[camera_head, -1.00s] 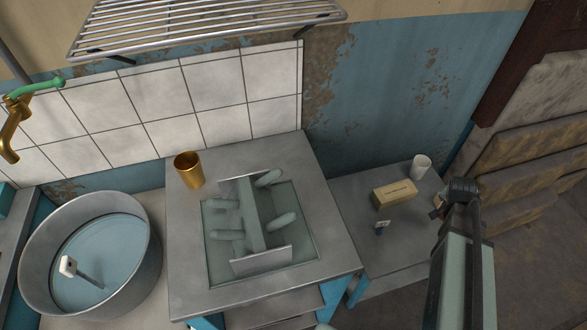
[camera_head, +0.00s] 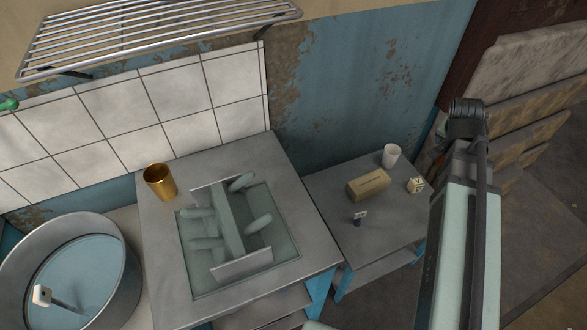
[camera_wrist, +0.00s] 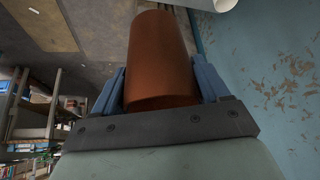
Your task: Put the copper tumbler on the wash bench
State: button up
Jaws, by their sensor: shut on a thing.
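The copper tumbler (camera_wrist: 158,48) is a reddish-brown cylinder in the wrist view. My gripper (camera_wrist: 162,82) is shut on it, with one blue-grey finger on each side. In the head view my arm rises at the right; the gripper and the copper tumbler cannot be made out there. The central grey bench (camera_head: 158,254) has a sunken drying rack and a brass-coloured tumbler (camera_head: 160,183) upright at its back left. A round basin (camera_head: 118,268) of water stands to the left. I cannot tell by sight which surface is called the wash bench.
A lower side table (camera_head: 320,192) holds a tan box (camera_head: 368,185), a white cup (camera_head: 391,156), a small pale block (camera_head: 415,185) and a small tagged item (camera_head: 359,218). The rack (camera_head: 227,222) fills much of the central bench. A wire shelf (camera_head: 160,30) hangs above.

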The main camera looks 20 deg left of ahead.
notch_tip(320, 180, up, 11)
jog(key=s+a+n+y, duration=0.2)
jog(key=a+n, duration=0.2)
jog(key=a, duration=1.2)
jog(key=s+a+n+y, duration=0.2)
jog(key=a+n, duration=0.2)
jog(key=a, duration=1.1)
jog(key=s+a+n+g+y, duration=0.2)
jog(key=s+a+n, duration=0.3)
jog(key=s+a, duration=0.9)
jog(key=s+a+n+g+y, duration=0.15)
jog(key=s+a+n, duration=0.35)
jog(key=s+a, duration=0.85)
jog(key=shift+y, duration=0.25)
jog(key=shift+d+f+x, duration=0.25)
jog(key=shift+d+x, duration=0.25)
jog(key=shift+x, duration=2)
jog(key=shift+d+f+x, duration=0.25)
jog(key=shift+d+x, duration=0.2)
jog(key=shift+x, duration=2)
jog(key=shift+d+f+x, duration=0.25)
jog(key=shift+d+x, duration=0.25)
jog(key=shift+x, duration=2)
jog(key=shift+w+f, duration=0.15)
